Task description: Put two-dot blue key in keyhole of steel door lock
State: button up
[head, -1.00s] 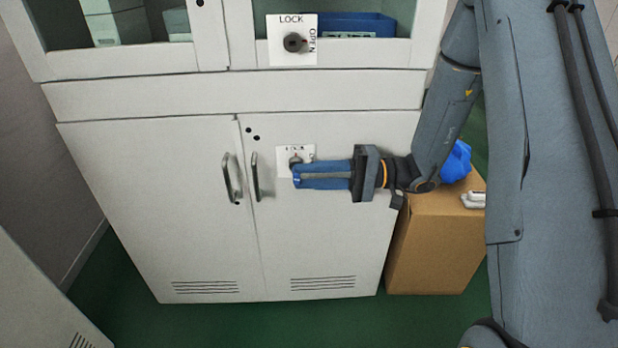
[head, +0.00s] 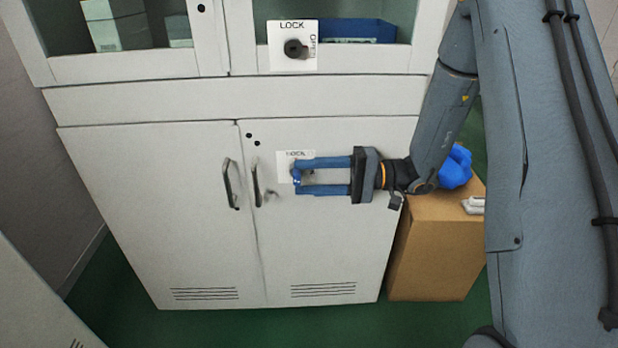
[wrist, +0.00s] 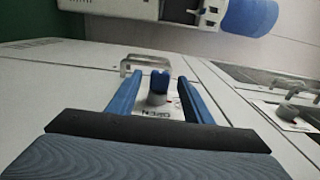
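The blue key (wrist: 160,80) stands at the lock on the lower right steel door, its blue head outward. It appears seated in the grey lock cylinder (wrist: 157,98), though its tip is hidden. In the head view, only a bit of the key (head: 297,177) shows between the fingertips. The lock's white LOCK/OPEN plate (head: 285,157) is partly covered by my gripper (head: 298,176). My gripper is open, with a blue finger on each side of the key and gaps visible in the wrist view. Two black dots (head: 254,139) mark this door.
A second lock plate (head: 279,63) with a dark knob is on the glazed upper door. Metal handles (head: 231,184) stand out left of my gripper. A cardboard box (head: 430,250) with a blue crumpled item (head: 456,167) and a white item (head: 473,205) stands at right.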

jog(key=shift+d, duration=0.1)
jog(key=d+p, duration=0.1)
jog(key=d, duration=0.6)
jog(key=shift+s+d, duration=0.1)
jog(key=shift+d, duration=0.25)
